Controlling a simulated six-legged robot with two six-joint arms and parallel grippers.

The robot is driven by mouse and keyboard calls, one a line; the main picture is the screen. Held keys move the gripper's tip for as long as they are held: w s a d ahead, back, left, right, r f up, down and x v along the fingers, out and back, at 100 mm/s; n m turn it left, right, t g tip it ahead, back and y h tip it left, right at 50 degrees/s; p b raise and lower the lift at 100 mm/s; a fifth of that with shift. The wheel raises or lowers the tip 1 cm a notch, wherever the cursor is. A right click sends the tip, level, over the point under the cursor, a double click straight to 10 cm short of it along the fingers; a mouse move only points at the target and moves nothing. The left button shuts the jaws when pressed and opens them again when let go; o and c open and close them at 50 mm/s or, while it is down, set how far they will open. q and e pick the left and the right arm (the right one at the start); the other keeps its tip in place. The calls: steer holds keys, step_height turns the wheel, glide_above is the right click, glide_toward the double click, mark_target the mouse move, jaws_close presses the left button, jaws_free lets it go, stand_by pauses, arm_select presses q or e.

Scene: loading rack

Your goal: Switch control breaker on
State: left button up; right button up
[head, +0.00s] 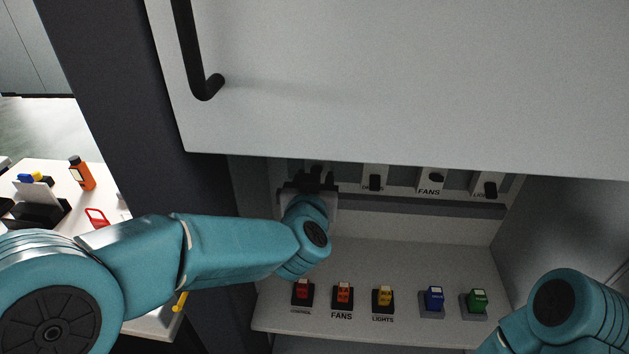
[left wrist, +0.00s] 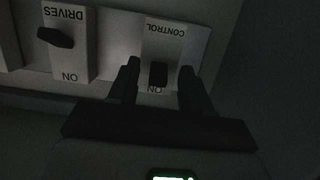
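The control breaker (left wrist: 173,40) is a pale plate seen upside down in the left wrist view. Its black lever (left wrist: 158,73) sits at the plate's ON end, partly over the ON label. My left gripper (left wrist: 158,78) has its two dark fingers apart, one on each side of the lever, with gaps visible on both sides. In the head view my left gripper (head: 314,182) is at the left end of the breaker row and hides most of the control breaker. My right gripper is out of view; only part of my right arm shows at the lower right.
The drives (head: 375,178), fans (head: 432,180) and lights (head: 488,187) breakers are to the right. Below, a shelf holds several coloured switches, including a red one (head: 302,291). A large white door panel (head: 400,80) with a black handle (head: 203,80) hangs above the opening.

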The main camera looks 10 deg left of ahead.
arm_select(q)
steer(key=shift+s, duration=0.1)
steer(key=b+v, duration=0.2)
steer(key=v, duration=1.4)
steer(key=shift+s, duration=0.15)
